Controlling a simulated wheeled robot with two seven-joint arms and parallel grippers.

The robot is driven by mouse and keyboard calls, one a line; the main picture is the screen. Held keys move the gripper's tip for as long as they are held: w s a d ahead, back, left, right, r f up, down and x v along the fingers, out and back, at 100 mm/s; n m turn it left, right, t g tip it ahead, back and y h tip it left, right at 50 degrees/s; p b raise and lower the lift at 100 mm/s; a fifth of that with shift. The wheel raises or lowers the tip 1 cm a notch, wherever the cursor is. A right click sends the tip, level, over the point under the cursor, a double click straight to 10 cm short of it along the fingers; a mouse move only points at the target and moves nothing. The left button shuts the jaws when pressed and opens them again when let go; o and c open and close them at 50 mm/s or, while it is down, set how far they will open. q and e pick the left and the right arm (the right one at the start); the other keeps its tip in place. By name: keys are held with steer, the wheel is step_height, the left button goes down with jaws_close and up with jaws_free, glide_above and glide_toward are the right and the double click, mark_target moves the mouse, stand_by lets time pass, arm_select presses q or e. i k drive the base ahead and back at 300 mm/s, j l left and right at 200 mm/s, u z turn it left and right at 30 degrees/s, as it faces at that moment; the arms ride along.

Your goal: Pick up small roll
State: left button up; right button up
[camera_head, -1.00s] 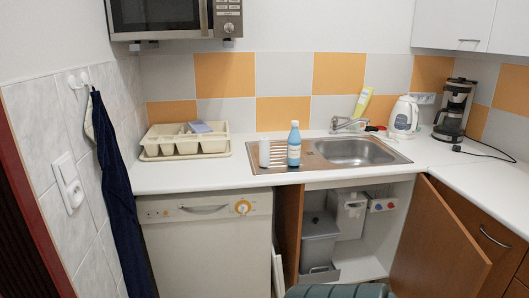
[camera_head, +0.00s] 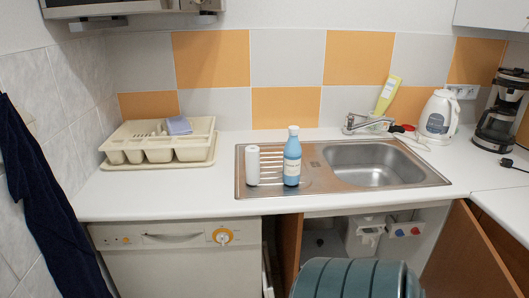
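The small roll (camera_head: 252,165) is a white upright cylinder. It stands on the left, ribbed part of the steel sink, just left of a blue bottle (camera_head: 292,158) with a white cap. A narrow gap shows between the two. Neither of my grippers is in the head view. A ribbed dark green rounded shape at the bottom centre appears to be part of my own body.
The sink (camera_head: 408,184) has its basin right of the bottle, with a faucet (camera_head: 352,122) behind. A cream dish rack (camera_head: 128,157) is at left; a kettle (camera_head: 437,115) and coffee maker (camera_head: 503,112) are at right. The cabinet door (camera_head: 468,262) below stands open.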

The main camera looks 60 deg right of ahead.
mark_target(252, 152)
steer(key=l, duration=0.95)
steer(key=i+l, duration=0.1)
steer(key=l, duration=0.9)
